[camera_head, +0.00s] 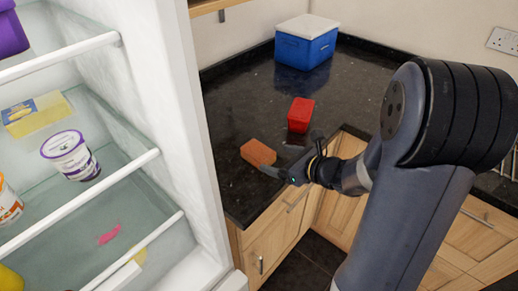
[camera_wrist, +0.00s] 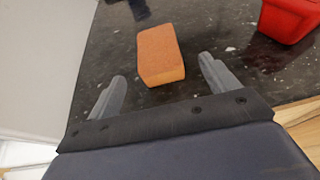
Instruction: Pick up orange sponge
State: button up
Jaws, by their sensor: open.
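The orange sponge (camera_head: 258,153) lies on the dark granite counter in the head view, near the counter's front edge and left of the red box. In the wrist view the orange sponge (camera_wrist: 160,55) lies ahead of the fingers, roughly centred between them and apart from both. My gripper (camera_head: 283,174) is just in front of the sponge in the head view. In the wrist view my gripper (camera_wrist: 160,88) has its two grey fingers spread wide with nothing between them.
A red box (camera_head: 301,114) stands behind and right of the sponge; it also shows in the wrist view (camera_wrist: 290,18). A blue cooler with a white lid (camera_head: 306,45) stands at the back. An open fridge (camera_head: 175,110) with food on its shelves borders the counter's left.

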aim_at(260, 152)
jog(key=x, duration=0.3)
jog(key=shift+w+a, duration=0.1)
jog(key=shift+r+p+x, duration=0.15)
jog(key=shift+p+x, duration=0.15)
jog(key=shift+x, duration=1.05)
jog(key=shift+r+p+x, duration=0.15)
jog(key=shift+p+x, duration=0.15)
jog(key=shift+x, duration=1)
jog(key=shift+a, duration=0.2)
jog(key=c, duration=1)
